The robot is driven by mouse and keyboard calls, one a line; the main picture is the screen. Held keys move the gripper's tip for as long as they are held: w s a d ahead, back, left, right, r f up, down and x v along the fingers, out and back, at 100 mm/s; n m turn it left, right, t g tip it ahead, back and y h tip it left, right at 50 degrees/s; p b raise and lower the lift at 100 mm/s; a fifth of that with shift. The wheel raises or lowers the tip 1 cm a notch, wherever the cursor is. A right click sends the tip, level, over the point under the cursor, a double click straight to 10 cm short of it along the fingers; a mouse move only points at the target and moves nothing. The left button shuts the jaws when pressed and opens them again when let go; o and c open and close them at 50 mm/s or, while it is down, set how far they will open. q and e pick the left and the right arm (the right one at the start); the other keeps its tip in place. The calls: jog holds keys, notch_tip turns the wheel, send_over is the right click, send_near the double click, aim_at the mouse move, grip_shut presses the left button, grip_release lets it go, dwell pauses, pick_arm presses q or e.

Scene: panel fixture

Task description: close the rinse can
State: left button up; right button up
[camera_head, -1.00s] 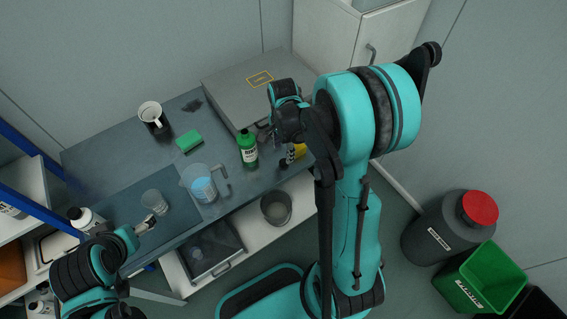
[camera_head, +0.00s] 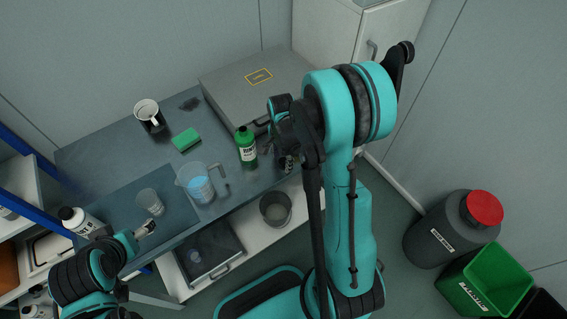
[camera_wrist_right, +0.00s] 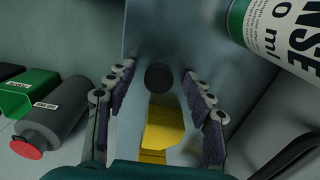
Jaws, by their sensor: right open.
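The rinse can (camera_head: 246,150) is a green bottle with a white label, upright on the bench in the head view. In the right wrist view the rinse can (camera_wrist_right: 285,30) shows its large printed label at the upper right, beside the fingers. Its top is out of that view. My right gripper (camera_wrist_right: 158,78) is open, with a dark round thing (camera_wrist_right: 159,77) and a yellow piece (camera_wrist_right: 162,128) seen between its fingers, neither gripped. In the head view the right gripper (camera_head: 284,158) is right of the can, partly covered by my arm. My left gripper (camera_head: 147,229) is near the bench's front; its jaws are too small to judge.
A measuring jug (camera_head: 197,184), a clear beaker (camera_head: 150,201), a green sponge (camera_head: 186,139) and a mug (camera_head: 148,113) stand on the bench. A grey case (camera_head: 232,92) is behind the can. A drum with a red lid (camera_head: 485,207) and a green bin (camera_head: 492,275) are right.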

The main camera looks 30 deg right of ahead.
jog(key=shift+r, duration=0.1)
jog(key=c, duration=0.8)
jog(key=shift+o, duration=0.2)
jog(key=shift+r+p, duration=0.3)
jog(key=shift+r, duration=0.2)
jog(key=r, duration=0.1)
jog(key=r+p, duration=0.2)
jog(key=r, duration=0.1)
jog(key=shift+s+d, duration=0.3)
jog(key=shift+s, duration=0.05)
pick_arm(q)
notch_tip(320, 180, up, 5)
jog(key=p, duration=0.2)
jog(key=shift+r+p, duration=0.2)
jog(key=shift+p, duration=0.2)
pick_arm(e)
jog(key=s+d+r, duration=0.6)
jog(key=s, duration=0.2)
jog(key=shift+s, duration=0.4)
pick_arm(q)
jog(key=shift+o, duration=0.2)
pick_arm(e)
jog(key=shift+d, duration=0.1)
